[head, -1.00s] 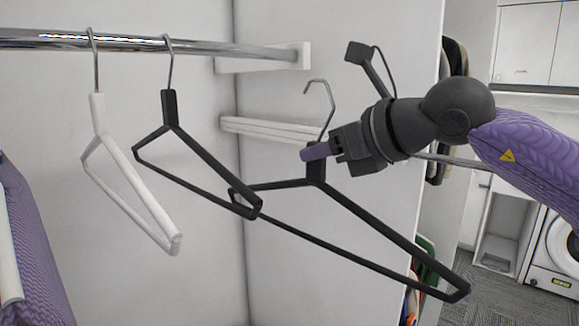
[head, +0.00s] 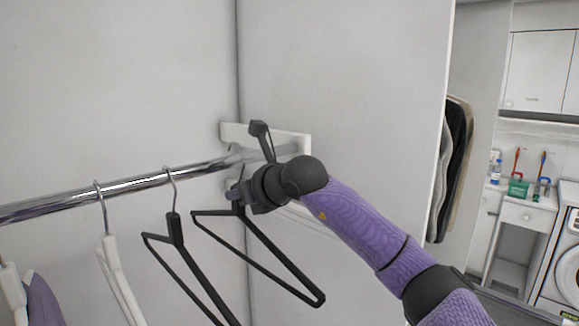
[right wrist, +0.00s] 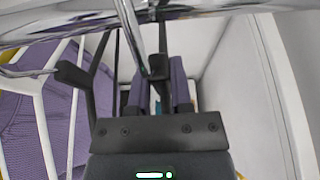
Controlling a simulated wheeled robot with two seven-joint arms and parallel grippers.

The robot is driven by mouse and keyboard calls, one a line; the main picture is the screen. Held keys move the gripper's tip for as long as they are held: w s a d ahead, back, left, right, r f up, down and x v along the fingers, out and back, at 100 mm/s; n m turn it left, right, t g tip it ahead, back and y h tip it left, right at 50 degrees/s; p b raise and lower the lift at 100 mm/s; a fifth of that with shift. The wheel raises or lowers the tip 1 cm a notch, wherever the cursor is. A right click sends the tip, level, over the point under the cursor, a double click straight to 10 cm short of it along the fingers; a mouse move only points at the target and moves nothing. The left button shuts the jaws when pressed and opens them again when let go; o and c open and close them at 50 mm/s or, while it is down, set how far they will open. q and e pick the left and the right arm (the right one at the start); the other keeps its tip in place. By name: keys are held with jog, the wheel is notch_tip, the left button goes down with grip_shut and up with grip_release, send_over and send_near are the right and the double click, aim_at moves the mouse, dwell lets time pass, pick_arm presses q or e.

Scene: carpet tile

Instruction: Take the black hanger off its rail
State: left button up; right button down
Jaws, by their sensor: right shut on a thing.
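My right gripper (head: 240,193) is shut on a black hanger (head: 268,248), close to the far end of the chrome rail (head: 140,184). The held hanger's body slants down to the right below the gripper. In the right wrist view, the purple fingers (right wrist: 160,92) are around the hanger's dark neck (right wrist: 158,66), with the rail (right wrist: 230,10) across the top. Whether its hook sits over the rail is unclear, since the gripper hides it in the head view. Another black hanger (head: 176,232) hangs on the rail to the left. My left gripper is out of view.
A white hanger (head: 112,262) hangs further left, and a purple garment (head: 42,302) is at the lower left edge. The rail ends at a white wall bracket (head: 236,132). Dark clothes (head: 457,150) hang beyond the white panel on the right.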

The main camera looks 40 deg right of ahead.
pick_arm(q)
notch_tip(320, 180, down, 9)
jog(key=b, duration=0.9)
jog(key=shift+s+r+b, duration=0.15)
jog(key=shift+b, duration=0.15)
pick_arm(e)
jog(key=s+a+f, duration=0.1)
jog(key=s+f, duration=0.1)
jog(key=s, duration=0.8)
jog(key=shift+f, duration=0.15)
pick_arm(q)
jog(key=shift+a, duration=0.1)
